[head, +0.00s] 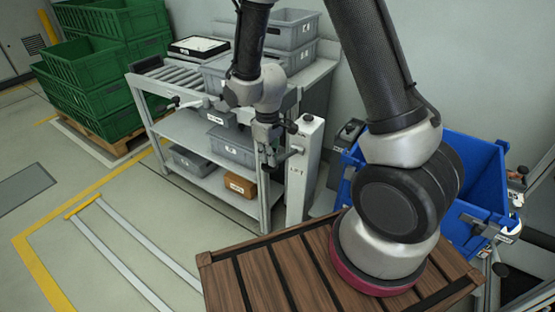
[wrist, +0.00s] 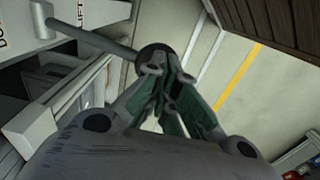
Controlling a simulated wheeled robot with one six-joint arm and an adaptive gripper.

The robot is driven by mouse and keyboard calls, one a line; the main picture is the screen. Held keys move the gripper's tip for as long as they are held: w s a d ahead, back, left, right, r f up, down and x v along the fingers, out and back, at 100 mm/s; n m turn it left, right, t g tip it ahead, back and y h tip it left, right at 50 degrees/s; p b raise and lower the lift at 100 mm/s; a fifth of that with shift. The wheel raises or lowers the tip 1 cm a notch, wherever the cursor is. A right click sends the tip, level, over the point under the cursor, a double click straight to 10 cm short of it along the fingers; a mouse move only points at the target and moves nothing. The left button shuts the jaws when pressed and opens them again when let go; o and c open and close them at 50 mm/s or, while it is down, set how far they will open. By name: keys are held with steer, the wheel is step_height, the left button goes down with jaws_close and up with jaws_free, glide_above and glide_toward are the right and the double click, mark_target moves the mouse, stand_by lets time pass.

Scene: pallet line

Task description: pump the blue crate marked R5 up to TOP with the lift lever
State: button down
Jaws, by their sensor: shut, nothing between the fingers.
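The blue crate (head: 482,172) stands at the right in the head view, partly hidden behind my arm; I cannot read R5 on it. A pale post (head: 303,175) stands left of it. The lift lever (wrist: 95,37) is a grey rod with a black knob, reaching out from a plate printed LIFT in the wrist view. My gripper (head: 268,155) is beside the post. In the wrist view my gripper (wrist: 170,78) is shut and empty, its fingertips close to the knob; I cannot tell whether they touch it.
A grey shelf rack (head: 190,140) with grey bins stands behind the post. Green crates (head: 105,75) are stacked on a pallet at the left. A slatted wooden surface (head: 250,272) lies in front. The floor at the left is open, with rails (head: 115,250).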

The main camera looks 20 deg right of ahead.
mark_target(267, 167)
steer(key=shift+f, duration=0.2)
steer(key=shift+f, duration=0.65)
steer(key=shift+s+a+f, duration=0.15)
steer(key=shift+a+f, duration=0.05)
steer(key=shift+f, duration=0.6)
steer(key=shift+s+a+f, duration=0.15)
steer(key=shift+a+f, duration=0.05)
steer(key=shift+f, duration=0.8)
steer(key=shift+a+f, duration=0.1)
steer(key=shift+f, duration=0.65)
